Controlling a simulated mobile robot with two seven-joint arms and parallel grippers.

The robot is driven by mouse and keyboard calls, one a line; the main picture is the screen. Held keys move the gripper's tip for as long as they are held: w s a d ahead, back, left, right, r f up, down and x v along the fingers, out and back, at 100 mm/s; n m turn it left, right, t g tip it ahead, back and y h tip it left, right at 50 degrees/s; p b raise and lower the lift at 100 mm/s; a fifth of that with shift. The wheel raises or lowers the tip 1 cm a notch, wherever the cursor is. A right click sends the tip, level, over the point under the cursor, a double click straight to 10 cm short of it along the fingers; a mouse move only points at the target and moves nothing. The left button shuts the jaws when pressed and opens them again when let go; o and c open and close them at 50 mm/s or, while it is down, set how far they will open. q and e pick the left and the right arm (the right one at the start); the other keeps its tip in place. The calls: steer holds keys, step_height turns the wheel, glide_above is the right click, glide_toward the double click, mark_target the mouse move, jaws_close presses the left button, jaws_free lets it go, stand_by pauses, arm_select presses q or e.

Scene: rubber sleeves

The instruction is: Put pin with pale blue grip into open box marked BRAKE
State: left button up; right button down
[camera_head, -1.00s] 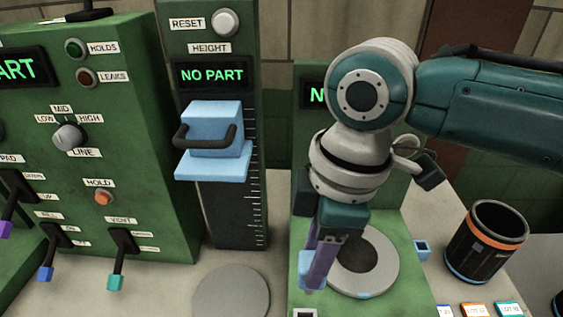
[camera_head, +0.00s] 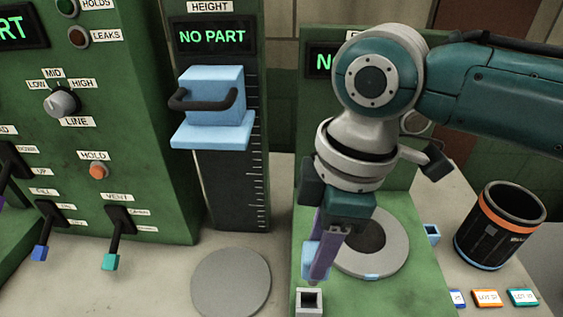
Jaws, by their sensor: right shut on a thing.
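My right gripper (camera_head: 322,258) comes in from the upper right and points down over the green base of the middle-right station. Its purple fingers are shut on a small pale blue piece (camera_head: 309,261), which looks like the grip of the pin. The rest of the pin is hidden or too small to make out. A small pale square socket (camera_head: 309,300) with a dark opening lies just below the fingertips. I cannot tell whether the pin touches it. No box marked BRAKE can be read in this view.
A grey ring (camera_head: 398,258) sits on the green base right behind the gripper. A small blue square socket (camera_head: 432,233), a black cup with an orange band (camera_head: 500,225) and several small labels (camera_head: 487,298) are to the right. A height gauge (camera_head: 212,135) and lever panel (camera_head: 100,130) stand left.

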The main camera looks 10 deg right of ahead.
mark_target(314, 281)
steer(key=shift+f+b, duration=1.8)
steer(key=shift+f, duration=0.1)
steer(key=shift+f+b, duration=1.1)
steer(key=shift+f, duration=0.45)
steer(key=shift+f+b, duration=0.75)
steer(key=shift+f, duration=0.3)
steer(key=shift+c, duration=1.7)
jaws_free()
